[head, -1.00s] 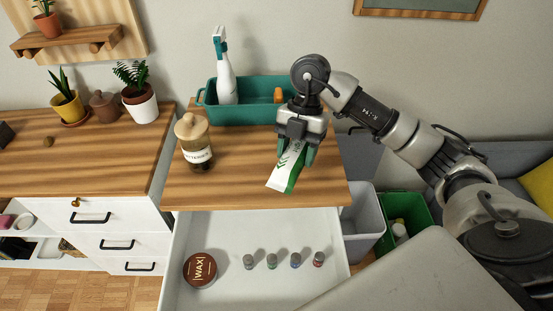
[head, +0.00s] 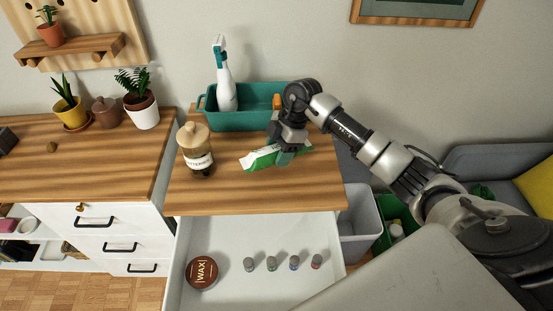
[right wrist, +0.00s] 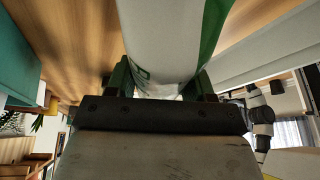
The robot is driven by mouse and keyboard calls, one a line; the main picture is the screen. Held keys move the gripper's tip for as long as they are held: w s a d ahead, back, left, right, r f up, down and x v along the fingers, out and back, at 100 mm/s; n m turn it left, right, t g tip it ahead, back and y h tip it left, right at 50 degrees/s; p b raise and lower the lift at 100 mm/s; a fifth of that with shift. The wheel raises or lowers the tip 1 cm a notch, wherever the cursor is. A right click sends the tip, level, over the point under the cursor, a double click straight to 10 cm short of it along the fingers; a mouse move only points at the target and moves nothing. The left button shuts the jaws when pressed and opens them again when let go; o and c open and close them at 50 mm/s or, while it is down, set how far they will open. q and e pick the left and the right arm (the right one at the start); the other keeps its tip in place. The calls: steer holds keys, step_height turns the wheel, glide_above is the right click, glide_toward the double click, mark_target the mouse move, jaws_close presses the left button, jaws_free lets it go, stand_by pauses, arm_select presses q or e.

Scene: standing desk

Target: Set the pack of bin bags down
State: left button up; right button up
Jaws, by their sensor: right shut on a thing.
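The pack of bin bags (head: 262,158) is white and green. It is low over the wooden desk top (head: 240,197), in front of the teal caddy; I cannot tell whether it touches the wood. My right gripper (head: 288,153) is shut on the pack and hides part of it. In the right wrist view the pack (right wrist: 170,45) fills the space between the green fingers, with the wood behind it. My left gripper is not in view.
A teal caddy (head: 245,121) with a spray bottle (head: 226,85) stands behind. A labelled jar (head: 196,150) stands left of the pack. Below, the open drawer (head: 240,235) holds a wax tin (head: 202,270) and several small bottles. The desk's front strip is clear.

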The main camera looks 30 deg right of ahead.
mark_target(277, 169)
steer(key=shift+w+f, duration=0.3)
steer(key=shift+w, duration=0.1)
steer(key=shift+f, duration=1.95)
steer(key=o, duration=1)
steer(key=shift+o, duration=0.2)
steer(key=v, duration=1.2)
steer(key=shift+a+r, duration=0.1)
